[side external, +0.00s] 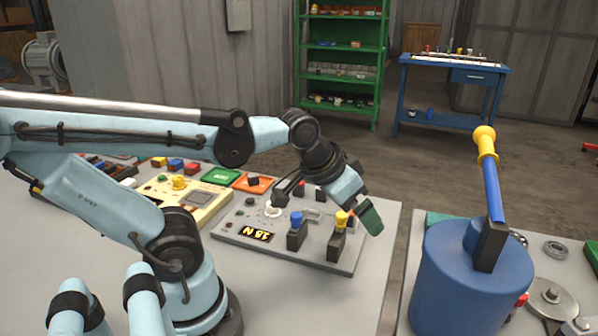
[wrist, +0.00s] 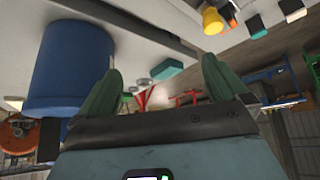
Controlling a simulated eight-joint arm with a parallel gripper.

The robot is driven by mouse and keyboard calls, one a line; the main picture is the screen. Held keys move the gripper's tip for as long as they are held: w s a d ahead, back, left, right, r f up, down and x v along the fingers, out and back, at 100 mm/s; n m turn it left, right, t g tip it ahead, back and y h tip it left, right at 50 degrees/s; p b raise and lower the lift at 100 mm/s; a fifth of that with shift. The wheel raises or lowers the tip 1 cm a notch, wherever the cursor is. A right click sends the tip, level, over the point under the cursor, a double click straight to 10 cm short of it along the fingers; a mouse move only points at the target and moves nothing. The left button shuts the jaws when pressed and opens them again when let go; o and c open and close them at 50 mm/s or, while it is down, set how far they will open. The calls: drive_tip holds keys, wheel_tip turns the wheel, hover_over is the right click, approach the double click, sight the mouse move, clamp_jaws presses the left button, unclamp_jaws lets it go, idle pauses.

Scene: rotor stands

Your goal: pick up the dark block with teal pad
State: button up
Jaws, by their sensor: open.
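My gripper (side external: 369,216) is open and empty, tilted down in the air near the right edge of the left table; its two green fingers stand apart in the wrist view (wrist: 160,86). In the wrist view a small dark block with a teal face (wrist: 231,12) shows at the top, beside a yellow knob, well away from the fingers.
A large blue drum (side external: 470,282) with a blue, yellow-tipped lever (side external: 491,185) stands on the right table, right of my gripper. A grey control panel (side external: 262,248) with blue-topped (side external: 297,238) and yellow-topped (side external: 337,243) dark blocks lies left. A gap separates the tables.

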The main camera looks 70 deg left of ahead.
drive_tip(key=shift+s+d+f, duration=0.35)
drive_tip(key=shift+s+f, duration=0.05)
drive_tip(key=shift+f, duration=0.05)
drive_tip(key=shift+s+d+f+m, duration=0.1)
drive_tip(key=shift+f+m, duration=0.05)
drive_tip(key=shift+m, duration=0.15)
drive_tip(key=shift+c, duration=1.1)
drive_tip(key=c, duration=0.7)
drive_tip(key=shift+o, duration=0.2)
